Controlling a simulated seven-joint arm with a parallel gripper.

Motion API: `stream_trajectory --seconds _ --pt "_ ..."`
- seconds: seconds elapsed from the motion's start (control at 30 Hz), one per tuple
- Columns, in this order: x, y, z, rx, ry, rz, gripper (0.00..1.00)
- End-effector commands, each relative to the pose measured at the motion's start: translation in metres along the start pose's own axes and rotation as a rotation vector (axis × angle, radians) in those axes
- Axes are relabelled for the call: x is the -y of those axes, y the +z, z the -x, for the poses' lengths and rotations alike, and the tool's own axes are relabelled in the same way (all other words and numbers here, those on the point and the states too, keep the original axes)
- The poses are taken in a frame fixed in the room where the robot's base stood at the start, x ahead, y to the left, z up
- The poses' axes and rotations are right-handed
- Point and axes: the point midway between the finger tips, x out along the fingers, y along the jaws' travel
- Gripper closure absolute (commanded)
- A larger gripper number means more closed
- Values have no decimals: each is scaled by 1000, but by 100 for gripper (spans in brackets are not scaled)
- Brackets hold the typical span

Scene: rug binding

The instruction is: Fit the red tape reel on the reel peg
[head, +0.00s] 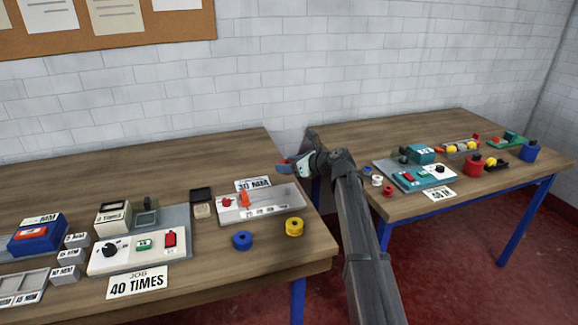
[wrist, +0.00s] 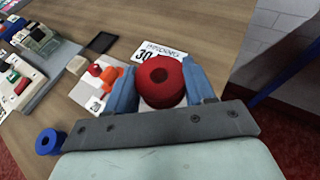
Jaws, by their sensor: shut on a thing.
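My gripper (wrist: 161,78) has its blue fingers closed on the sides of the red tape reel (wrist: 163,84), whose round hole faces the wrist camera. The board carries an orange part (head: 244,201) and a small upright pin (head: 288,191), which looks like the reel peg. In the wrist view, the reel and fingers hide the board's right part, and I cannot see the peg there.
A blue reel (head: 242,240) and a yellow reel (head: 294,227) lie in front of the board. A white card reading 30 (wrist: 160,52) lies behind it. A control box (head: 140,252) stands to the left. A gap separates this table from the right one (head: 350,133).

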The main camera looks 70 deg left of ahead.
Motion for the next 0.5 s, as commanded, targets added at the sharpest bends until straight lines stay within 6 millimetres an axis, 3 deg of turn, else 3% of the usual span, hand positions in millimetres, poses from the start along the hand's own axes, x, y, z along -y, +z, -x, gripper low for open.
stream_trajectory --seconds 0.5 --pt "0 -21 -9 0 0 -1 77"
